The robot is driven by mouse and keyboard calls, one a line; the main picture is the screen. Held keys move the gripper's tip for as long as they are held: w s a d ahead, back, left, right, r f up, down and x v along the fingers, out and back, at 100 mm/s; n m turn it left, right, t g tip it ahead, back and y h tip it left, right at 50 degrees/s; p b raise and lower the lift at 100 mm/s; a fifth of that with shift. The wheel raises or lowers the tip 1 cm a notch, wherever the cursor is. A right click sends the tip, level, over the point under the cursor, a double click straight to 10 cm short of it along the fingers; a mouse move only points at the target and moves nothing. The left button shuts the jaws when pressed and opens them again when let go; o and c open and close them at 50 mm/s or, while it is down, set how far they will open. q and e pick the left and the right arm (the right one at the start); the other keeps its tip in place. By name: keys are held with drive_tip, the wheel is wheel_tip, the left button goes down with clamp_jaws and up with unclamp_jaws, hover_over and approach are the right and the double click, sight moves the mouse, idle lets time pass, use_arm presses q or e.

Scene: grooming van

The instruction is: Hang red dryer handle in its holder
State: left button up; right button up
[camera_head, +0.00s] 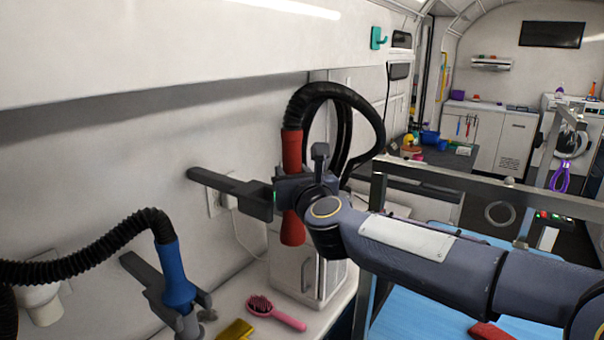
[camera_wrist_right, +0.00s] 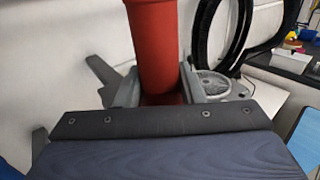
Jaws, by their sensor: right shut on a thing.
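The red dryer handle (camera_head: 292,150) hangs upright from a black corrugated hose, with its flared lower end pointing down. My right gripper (camera_head: 289,190) is shut around its middle. In the right wrist view the red handle (camera_wrist_right: 153,45) stands between the grey fingers (camera_wrist_right: 160,88). A dark holder arm (camera_head: 232,190) reaches out from the wall on the left, and its outer end is close beside the handle and gripper. Whether the handle sits inside the holder's fork is hidden by the gripper. My left gripper is not in view.
A blue dryer handle (camera_head: 176,275) sits in a similar holder at lower left. A pink brush (camera_head: 275,313) and a yellow object (camera_head: 236,330) lie on the counter. A white cabinet (camera_head: 300,272) stands below the red handle. A metal-framed blue table (camera_head: 430,312) is at right.

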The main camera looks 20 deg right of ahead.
drive_tip(key=w+a, duration=0.4)
drive_tip(key=w, duration=0.1)
drive_tip(key=shift+w+a, duration=0.3)
drive_tip(key=shift+w, duration=0.1)
idle(0.3)
drive_tip(key=shift+s+r, duration=0.1)
drive_tip(key=shift+s, duration=0.05)
idle(0.5)
drive_tip(key=shift+f, duration=0.2)
idle(0.4)
drive_tip(key=shift+f+b, duration=0.4)
drive_tip(key=shift+b, duration=0.25)
drive_tip(key=shift+f, duration=0.1)
drive_tip(key=o, duration=1.8)
drive_tip(key=shift+f, duration=0.1)
